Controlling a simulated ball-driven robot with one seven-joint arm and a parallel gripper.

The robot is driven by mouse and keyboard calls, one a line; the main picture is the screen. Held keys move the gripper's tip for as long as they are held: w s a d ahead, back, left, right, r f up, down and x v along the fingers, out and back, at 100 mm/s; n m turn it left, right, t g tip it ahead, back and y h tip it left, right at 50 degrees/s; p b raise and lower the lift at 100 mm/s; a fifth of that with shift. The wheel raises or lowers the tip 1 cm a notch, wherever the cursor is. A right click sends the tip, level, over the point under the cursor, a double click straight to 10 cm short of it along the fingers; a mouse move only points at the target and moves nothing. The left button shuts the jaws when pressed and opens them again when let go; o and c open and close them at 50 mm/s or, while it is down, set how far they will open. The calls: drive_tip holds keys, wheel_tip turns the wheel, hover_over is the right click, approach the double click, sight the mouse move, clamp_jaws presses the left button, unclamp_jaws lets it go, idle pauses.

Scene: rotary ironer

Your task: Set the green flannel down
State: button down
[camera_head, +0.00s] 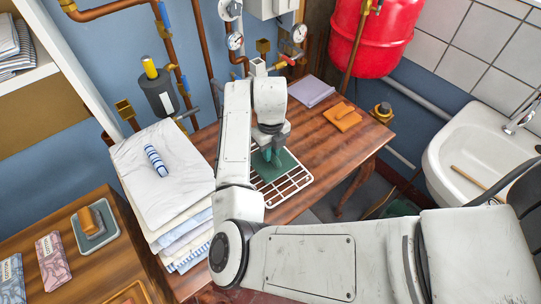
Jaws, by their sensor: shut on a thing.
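The green flannel (287,160) is a dark green flat cloth at the middle of the wooden table. It covers the far part of a white wire rack (289,189). My gripper (272,156) points down at the flannel's middle and is shut on it. The fingertips look teal and partly hide the cloth. I cannot tell whether the flannel rests on the rack or hangs just above it. My arm hides the area left of the flannel.
A folded purple cloth (311,91) and an orange cloth (343,117) lie farther back on the wooden table (318,149). A white sink (468,150) is at right.

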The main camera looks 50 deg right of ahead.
drive_tip(key=shift+f+p, duration=0.4)
drive_tip(key=shift+f, duration=1.2)
drive_tip(key=shift+f, duration=0.1)
drive_tip(key=c, duration=1)
unclamp_jaws()
drive_tip(key=shift+c, duration=0.2)
